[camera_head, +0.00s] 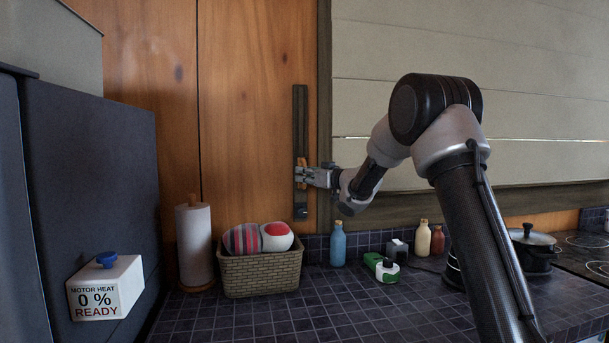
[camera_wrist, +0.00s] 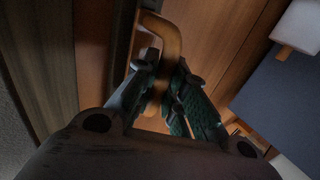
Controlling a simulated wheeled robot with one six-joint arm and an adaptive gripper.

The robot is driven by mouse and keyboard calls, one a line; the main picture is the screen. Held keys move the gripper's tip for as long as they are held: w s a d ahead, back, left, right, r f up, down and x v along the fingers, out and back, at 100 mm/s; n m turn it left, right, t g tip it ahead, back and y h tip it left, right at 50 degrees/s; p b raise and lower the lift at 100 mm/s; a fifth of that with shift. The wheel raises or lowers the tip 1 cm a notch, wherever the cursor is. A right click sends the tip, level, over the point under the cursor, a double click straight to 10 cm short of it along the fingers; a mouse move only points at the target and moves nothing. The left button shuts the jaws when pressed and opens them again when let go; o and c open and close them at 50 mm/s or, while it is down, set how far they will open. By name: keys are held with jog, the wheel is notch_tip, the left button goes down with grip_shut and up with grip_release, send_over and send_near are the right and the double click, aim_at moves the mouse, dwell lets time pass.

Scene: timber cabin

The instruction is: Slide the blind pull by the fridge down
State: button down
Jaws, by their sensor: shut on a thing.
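The blind pull is a small orange-brown handle (camera_head: 301,163) on a dark vertical rail (camera_head: 300,115) fixed to the wooden wall. It sits in the lower half of the rail, above a dark round piece at the bottom end. My gripper (camera_head: 300,175) reaches it from the right and is shut on it. In the wrist view the curved tan handle (camera_wrist: 165,38) passes between my two fingers (camera_wrist: 160,90); its part behind the fingers is partly hidden. The pale slatted blind (camera_head: 390,60) covers the window to the right, with a thin bright line across it.
The dark fridge (camera_head: 100,165) stands at left, bearing a white box with a blue knob (camera_head: 105,285). On the tiled counter (camera_head: 330,318) below are a paper roll (camera_head: 193,245), a basket (camera_head: 262,275), a blue bottle (camera_head: 338,245), a green-and-white item (camera_head: 381,268) and a pot (camera_head: 533,250).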

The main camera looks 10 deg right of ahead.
jog(key=c, duration=1.5)
grip_release()
jog(key=shift+f, duration=0.4)
jog(key=shift+o, duration=0.2)
jog(key=shift+r, duration=0.1)
jog(key=shift+s+d, duration=0.1)
jog(key=v, duration=1.1)
jog(key=shift+s+d, duration=0.2)
jog(key=shift+s, duration=0.1)
